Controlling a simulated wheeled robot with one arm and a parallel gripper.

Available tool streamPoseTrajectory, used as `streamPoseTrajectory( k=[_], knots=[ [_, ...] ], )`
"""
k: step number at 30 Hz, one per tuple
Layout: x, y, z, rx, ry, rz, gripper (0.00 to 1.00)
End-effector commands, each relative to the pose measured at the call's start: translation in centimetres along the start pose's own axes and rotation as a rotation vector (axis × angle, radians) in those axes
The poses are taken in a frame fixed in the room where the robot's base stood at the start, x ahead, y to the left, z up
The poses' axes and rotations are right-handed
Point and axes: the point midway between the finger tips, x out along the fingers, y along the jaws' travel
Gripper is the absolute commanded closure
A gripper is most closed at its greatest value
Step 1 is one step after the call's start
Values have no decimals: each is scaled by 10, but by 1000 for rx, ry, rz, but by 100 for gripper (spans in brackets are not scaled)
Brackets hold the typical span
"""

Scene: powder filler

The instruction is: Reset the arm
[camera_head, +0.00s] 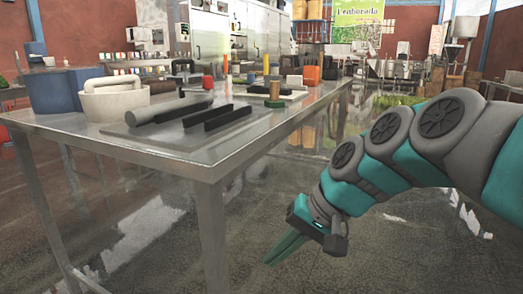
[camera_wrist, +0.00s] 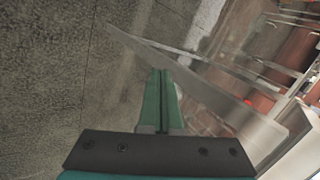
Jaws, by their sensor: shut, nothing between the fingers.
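My gripper (camera_head: 270,262) hangs at the end of my teal and grey arm, to the right of the metal table and below its top in the head view. Its green fingers point down and to the left over the floor. In the wrist view the two green fingers (camera_wrist: 162,75) lie together, shut and empty. The arm bends down from the right edge of the head view and touches nothing that I can see.
The metal table (camera_head: 215,165) has its near corner and leg left of my gripper. The table edge also crosses the wrist view (camera_wrist: 215,85). Floor below the gripper is clear.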

Motion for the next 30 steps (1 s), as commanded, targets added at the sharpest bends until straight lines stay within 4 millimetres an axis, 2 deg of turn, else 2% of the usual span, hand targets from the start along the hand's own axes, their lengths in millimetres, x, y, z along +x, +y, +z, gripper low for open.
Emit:
streamPoseTrajectory(
  k=[1, 4, 9, 12, 15, 19, 30],
  knots=[
    [10, 19, 24, -13, -28, 74, 100],
    [26, 64, 66, -42, -77, 223, 100],
    [35, 140, 131, -74, -158, 443, 100],
    [33, 174, 159, -84, -197, 532, 100],
    [31, 196, 177, -86, -225, 588, 100],
    [29, 208, 187, -90, -240, 617, 100],
    [30, 208, 187, -90, -240, 618, 100]
  ],
)
